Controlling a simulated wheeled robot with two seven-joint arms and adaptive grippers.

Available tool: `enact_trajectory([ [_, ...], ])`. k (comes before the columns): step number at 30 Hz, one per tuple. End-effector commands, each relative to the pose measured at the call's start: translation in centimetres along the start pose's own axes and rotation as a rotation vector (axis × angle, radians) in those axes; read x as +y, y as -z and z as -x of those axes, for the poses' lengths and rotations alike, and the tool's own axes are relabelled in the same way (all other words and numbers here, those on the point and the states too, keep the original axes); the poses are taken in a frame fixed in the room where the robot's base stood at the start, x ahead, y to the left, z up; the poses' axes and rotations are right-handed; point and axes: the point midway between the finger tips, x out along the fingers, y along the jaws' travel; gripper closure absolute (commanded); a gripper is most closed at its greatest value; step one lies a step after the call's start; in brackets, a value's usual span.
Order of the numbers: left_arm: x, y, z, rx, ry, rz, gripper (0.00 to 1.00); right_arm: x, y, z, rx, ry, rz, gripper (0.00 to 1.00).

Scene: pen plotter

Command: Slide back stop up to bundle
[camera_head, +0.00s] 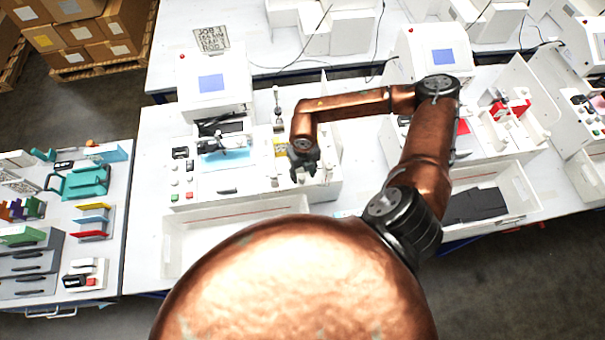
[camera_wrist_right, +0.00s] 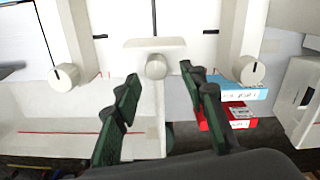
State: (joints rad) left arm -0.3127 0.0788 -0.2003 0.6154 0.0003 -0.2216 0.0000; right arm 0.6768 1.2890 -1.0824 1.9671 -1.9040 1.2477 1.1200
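In the right wrist view, a white crossbar with a round knob (camera_wrist_right: 155,66) shows at the upper middle; it looks like the back stop, but I cannot be sure. My right gripper (camera_wrist_right: 160,73) is open, its two dark green fingers on either side of the knob in the picture, with visible gaps; contact cannot be told. In the head view my right gripper (camera_head: 304,174) hangs over the right part of the white machine (camera_head: 255,186). White panels with black gaps (camera_wrist_right: 185,18) lie beyond the crossbar. I cannot make out a bundle for certain. My left gripper is out of view.
Blue (camera_wrist_right: 240,90) and red boxes (camera_wrist_right: 232,116) sit right of the fingers. A shallow white tray (camera_head: 190,245) stands in front of the machine, and a screen unit (camera_head: 212,84) behind it.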

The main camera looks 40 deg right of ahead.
Motion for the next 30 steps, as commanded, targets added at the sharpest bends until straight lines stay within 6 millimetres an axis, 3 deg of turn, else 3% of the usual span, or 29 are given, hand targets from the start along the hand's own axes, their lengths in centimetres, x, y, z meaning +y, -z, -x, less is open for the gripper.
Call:
enact_trajectory([
  [4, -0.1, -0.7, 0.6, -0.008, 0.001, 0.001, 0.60, 0.1, -0.2, -1.6, 0.001, -0.001, -0.002, 0.61],
  [11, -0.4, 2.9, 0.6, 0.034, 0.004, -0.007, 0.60, 0.0, -0.2, -2.6, 0.000, 0.000, -0.002, 0.61],
  [16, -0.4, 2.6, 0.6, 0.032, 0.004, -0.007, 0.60, 0.1, -0.2, -2.5, 0.000, -0.001, -0.001, 0.62],
  [30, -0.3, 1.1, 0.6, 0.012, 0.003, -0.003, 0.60, 0.0, -0.1, -2.5, 0.000, 0.000, -0.003, 0.94],
])
